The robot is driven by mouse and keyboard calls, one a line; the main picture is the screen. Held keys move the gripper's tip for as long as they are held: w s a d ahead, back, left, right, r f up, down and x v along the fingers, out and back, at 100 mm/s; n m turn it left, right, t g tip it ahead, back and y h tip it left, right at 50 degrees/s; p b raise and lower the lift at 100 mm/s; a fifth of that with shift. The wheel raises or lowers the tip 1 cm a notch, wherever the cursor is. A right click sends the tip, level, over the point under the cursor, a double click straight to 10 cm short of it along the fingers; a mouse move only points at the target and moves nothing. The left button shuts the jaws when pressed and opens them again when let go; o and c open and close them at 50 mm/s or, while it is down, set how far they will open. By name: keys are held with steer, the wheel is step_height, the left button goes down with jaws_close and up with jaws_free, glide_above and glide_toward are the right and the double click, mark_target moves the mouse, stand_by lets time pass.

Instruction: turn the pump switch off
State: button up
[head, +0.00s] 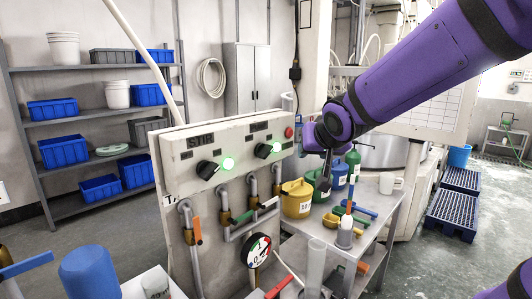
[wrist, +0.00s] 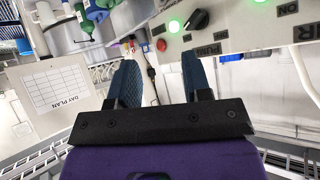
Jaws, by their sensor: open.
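Which mark the knob points at is unclear. My gripper (head: 322,165) is open and empty, to the right of the panel and apart from the switch. In the wrist view my gripper (wrist: 160,65) has the knob beyond its right fingertip.
A second knob marked STIR (head: 207,169) has its own lit green lamp. A red button (head: 289,132) lies at the panel's right end. Pipes and a pressure gauge (head: 258,251) are below. A bench with yellow, blue and green cans (head: 297,199) stands under my gripper.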

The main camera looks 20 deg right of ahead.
steer(key=w+d+f+m+t+y, duration=0.1)
steer(key=w+d+f+t+y, duration=0.2)
steer(key=w, duration=0.7)
steer(key=m+t+y, duration=0.3)
steer(key=y, duration=0.3)
glide_toward(270, 153)
steer(key=x, duration=1.1)
steer(key=shift+w+a+r, duration=0.1)
steer(key=shift+w+a, duration=0.05)
steer(key=shift+w, duration=0.2)
jaws_close()
